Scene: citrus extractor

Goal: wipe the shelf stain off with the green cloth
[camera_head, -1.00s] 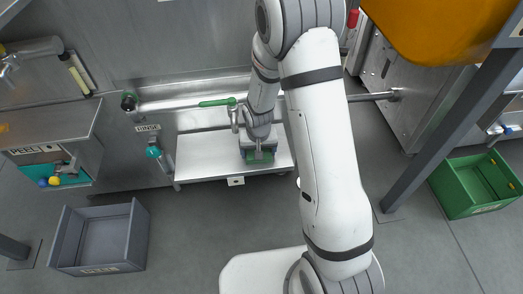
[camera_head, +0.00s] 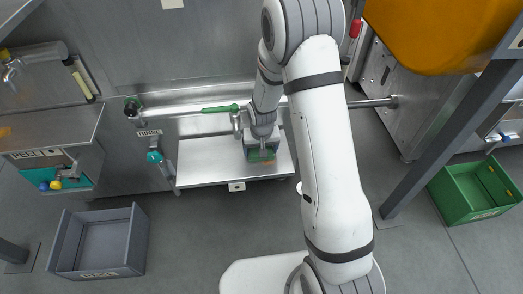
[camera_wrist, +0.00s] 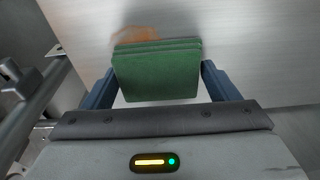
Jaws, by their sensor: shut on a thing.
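The green cloth (camera_wrist: 157,75) is a folded pad held between the two blue fingers of my gripper (camera_wrist: 157,88) in the wrist view. In the head view my gripper (camera_head: 262,154) is low over the right part of the pale shelf (camera_head: 205,160), with the cloth mostly hidden by it. An orange-brown stain (camera_wrist: 136,34) shows on the shelf just beyond the cloth's far edge in the wrist view, partly covered by the cloth. The cloth looks on or very close to the shelf; I cannot tell whether it touches.
A metal pipe with a green-handled lever (camera_head: 220,109) runs behind the shelf. A valve with a teal knob (camera_head: 154,156) stands at its left. A grey crate (camera_head: 140,240) is on the floor at left and a green crate (camera_head: 447,198) at right. The floor in front is clear.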

